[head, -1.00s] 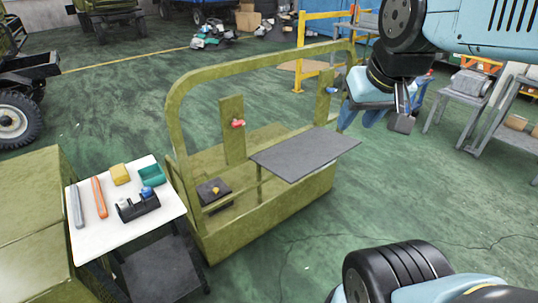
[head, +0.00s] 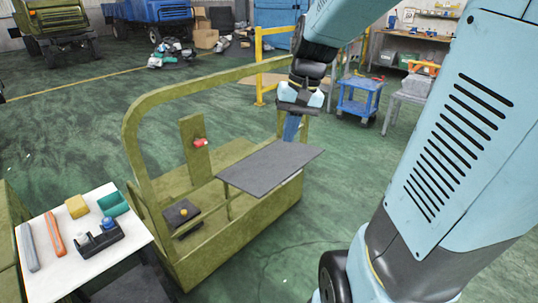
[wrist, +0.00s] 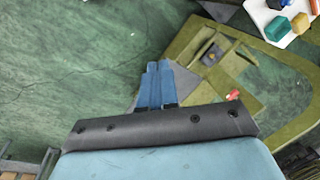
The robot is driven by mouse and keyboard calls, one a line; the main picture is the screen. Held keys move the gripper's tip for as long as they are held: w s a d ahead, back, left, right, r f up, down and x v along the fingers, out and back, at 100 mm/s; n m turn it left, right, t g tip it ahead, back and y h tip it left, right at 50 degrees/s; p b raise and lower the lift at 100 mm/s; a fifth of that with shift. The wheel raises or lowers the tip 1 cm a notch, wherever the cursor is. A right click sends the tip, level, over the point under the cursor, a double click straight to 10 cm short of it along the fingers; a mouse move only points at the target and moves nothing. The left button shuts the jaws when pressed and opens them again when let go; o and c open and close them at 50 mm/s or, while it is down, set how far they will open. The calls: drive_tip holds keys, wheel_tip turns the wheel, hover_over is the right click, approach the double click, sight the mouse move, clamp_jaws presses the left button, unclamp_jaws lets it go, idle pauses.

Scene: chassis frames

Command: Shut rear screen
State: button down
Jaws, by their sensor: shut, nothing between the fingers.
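The rear screen looks to be the flat dark grey panel (head: 270,167) that juts out level from the near side of the olive-green frame (head: 135,150). A thin green strut stands under its left part. My gripper (head: 291,132) points down at the panel's far right edge, beside the frame's right upright. Its blue fingers are together and empty; whether they touch the panel is unclear.
A red knob (head: 200,143) sits on a green post, and a dark plate with a yellow knob (head: 183,211) lies inside the frame. A white-topped cart (head: 65,215) with tools stands left. A blue cart (head: 360,98) and yellow rail (head: 259,65) are behind. Floor in front is open.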

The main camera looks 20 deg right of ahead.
drive_tip(key=w+d+f+m+g+y, duration=0.1)
drive_tip(key=w+d+f+m+y, duration=0.3)
drive_tip(key=w+f+y, duration=0.6)
drive_tip(key=w+d+f+m+y, duration=0.4)
drive_tip(key=w+f, duration=0.4)
drive_tip(key=f, duration=0.7)
drive_tip(key=w+d+f+m+t+h, duration=0.1)
drive_tip(key=d+f+m+t, duration=0.45)
drive_tip(key=f+t, duration=0.2)
drive_tip(key=d+f+m+t+h, duration=0.2)
drive_tip(key=d+f+m+t, duration=0.3)
drive_tip(key=f+m+t, duration=0.3)
drive_tip(key=w+d+f+m+t+h, duration=0.1)
drive_tip(key=d+f+m+t, duration=0.5)
drive_tip(key=f, duration=0.4)
drive_tip(key=w+a+r, duration=0.5)
drive_tip(key=w+r, duration=0.2)
drive_tip(key=r, duration=0.3)
drive_tip(key=shift+w+a, duration=0.3)
drive_tip(key=shift+w, duration=0.05)
drive_tip(key=shift+d+r+t, duration=0.1)
drive_tip(key=shift+t, duration=0.15)
